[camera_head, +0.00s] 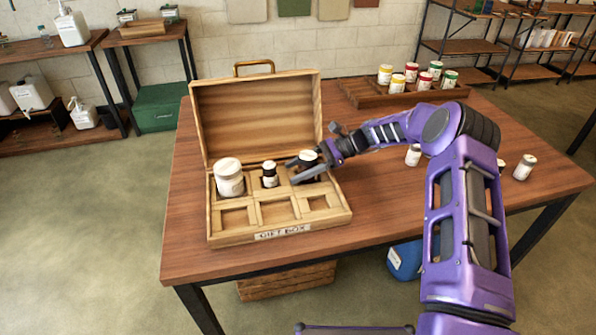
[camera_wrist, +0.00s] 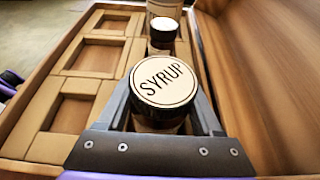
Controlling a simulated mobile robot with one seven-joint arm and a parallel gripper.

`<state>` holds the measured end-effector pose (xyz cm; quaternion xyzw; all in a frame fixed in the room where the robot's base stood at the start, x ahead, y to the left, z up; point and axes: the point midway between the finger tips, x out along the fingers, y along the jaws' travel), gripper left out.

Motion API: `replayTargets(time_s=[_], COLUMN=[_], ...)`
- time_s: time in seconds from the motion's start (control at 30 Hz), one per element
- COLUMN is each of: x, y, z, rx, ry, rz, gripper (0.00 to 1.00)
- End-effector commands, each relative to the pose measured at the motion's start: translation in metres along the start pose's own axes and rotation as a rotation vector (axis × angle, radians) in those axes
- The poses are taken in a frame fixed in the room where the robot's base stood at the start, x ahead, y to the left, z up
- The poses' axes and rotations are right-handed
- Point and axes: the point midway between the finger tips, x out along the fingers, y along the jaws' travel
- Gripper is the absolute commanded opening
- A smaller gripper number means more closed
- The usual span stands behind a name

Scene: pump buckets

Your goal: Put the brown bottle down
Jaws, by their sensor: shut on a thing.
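The brown bottle (camera_wrist: 164,82), with a dark cap and a round cream label reading SYRUP, is between my fingers in the wrist view. It also shows in the head view (camera_head: 309,155), partly hidden by my fingers. My gripper (camera_head: 300,171) is shut on it, at the back right compartment of the open wooden gift box (camera_head: 282,236). The bottle looks upright and at or in that compartment; I cannot tell whether it touches the compartment floor. A large white jar (camera_head: 229,178) stands in the back left compartment, and a small dark bottle (camera_head: 270,174) in the back middle one.
The box's front row of compartments is empty. Its raised lid (camera_head: 257,115) stands behind the back row, close to my gripper. A wooden rack (camera_head: 369,95) with several coloured-lid jars is at the table's back.

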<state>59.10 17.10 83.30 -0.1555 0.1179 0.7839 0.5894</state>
Motion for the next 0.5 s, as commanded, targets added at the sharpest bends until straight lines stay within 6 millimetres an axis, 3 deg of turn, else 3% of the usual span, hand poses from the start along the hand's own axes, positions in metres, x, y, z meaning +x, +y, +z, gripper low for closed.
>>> replayTargets(time_s=[0.33,0.37,0.5], x=[0.0021,0.0021,0.0018], y=[-0.0005,-0.0004,-0.0004], z=[-0.0045,-0.0050,-0.0043], rx=[-0.002,-0.002,-0.002], ry=[0.000,0.000,0.000], rz=[-0.001,-0.001,-0.001], gripper=[0.00,0.69,0.94])
